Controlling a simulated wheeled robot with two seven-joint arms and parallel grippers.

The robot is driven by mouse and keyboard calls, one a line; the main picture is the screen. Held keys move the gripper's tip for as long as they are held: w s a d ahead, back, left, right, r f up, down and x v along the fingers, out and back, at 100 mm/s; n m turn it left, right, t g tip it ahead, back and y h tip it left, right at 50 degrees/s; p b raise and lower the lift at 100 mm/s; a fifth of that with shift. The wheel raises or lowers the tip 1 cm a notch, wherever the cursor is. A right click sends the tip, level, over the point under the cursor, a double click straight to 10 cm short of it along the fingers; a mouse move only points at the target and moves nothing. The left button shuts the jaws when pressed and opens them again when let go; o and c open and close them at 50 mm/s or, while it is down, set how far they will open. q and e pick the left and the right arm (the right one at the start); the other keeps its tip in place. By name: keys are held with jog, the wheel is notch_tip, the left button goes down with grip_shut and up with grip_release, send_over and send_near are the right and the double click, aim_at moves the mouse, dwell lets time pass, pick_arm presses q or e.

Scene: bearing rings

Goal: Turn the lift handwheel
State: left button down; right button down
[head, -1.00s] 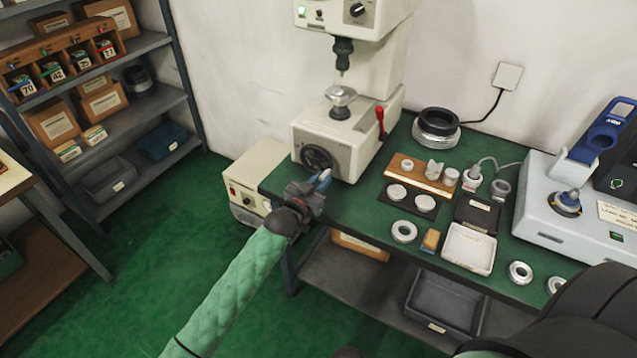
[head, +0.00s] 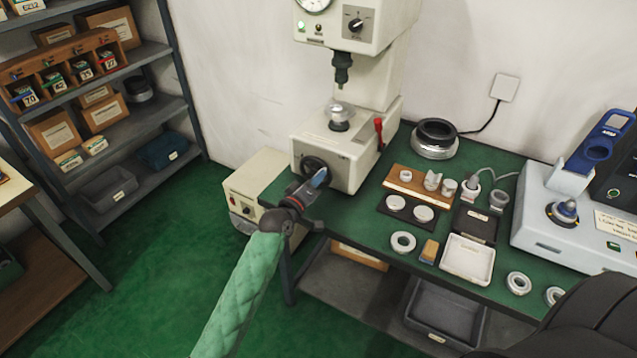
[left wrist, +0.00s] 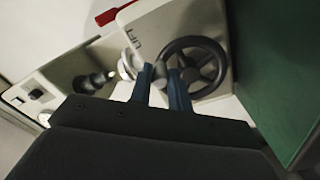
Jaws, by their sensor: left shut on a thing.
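The lift handwheel (head: 314,166) is a dark spoked wheel on the front of the cream bench tester. It also shows in the left wrist view (left wrist: 205,68), beside a "LIFT" label. My left gripper (head: 318,180) is at the wheel's front, its blue fingers reaching up to it. In the left wrist view the fingers (left wrist: 161,78) are shut on a grey knob at the wheel's left edge. In the head view the gripper partly hides the wheel. A silver round anvil (head: 339,112) stands on the tester, below its dark spindle (head: 342,72). My right gripper is not in view.
A red lever (head: 379,132) is on the tester's right side. The green bench holds rings, a white tray (head: 467,258) and a grey instrument (head: 560,235). A cream box (head: 255,195) stands left of the bench. Shelving (head: 185,118) is at the left.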

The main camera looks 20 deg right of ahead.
aim_at(317, 161)
pick_arm(q)
jog(key=n, duration=0.2)
jog(key=w+a+r+n+p, duration=0.1)
jog(key=n, duration=0.1)
jog(key=shift+w+r+n, duration=0.1)
jog(key=shift+r+n, duration=0.1)
jog(key=shift+n, duration=0.1)
jog(key=shift+w+a+n, duration=0.1)
jog(key=shift+n, duration=0.3)
jog(key=shift+w+a+r+n+p, duration=0.1)
jog(key=shift+w+a+n+p, duration=0.2)
jog(key=shift+n, duration=0.6)
jog(key=shift+w, duration=0.1)
jog(key=shift+n, duration=0.5)
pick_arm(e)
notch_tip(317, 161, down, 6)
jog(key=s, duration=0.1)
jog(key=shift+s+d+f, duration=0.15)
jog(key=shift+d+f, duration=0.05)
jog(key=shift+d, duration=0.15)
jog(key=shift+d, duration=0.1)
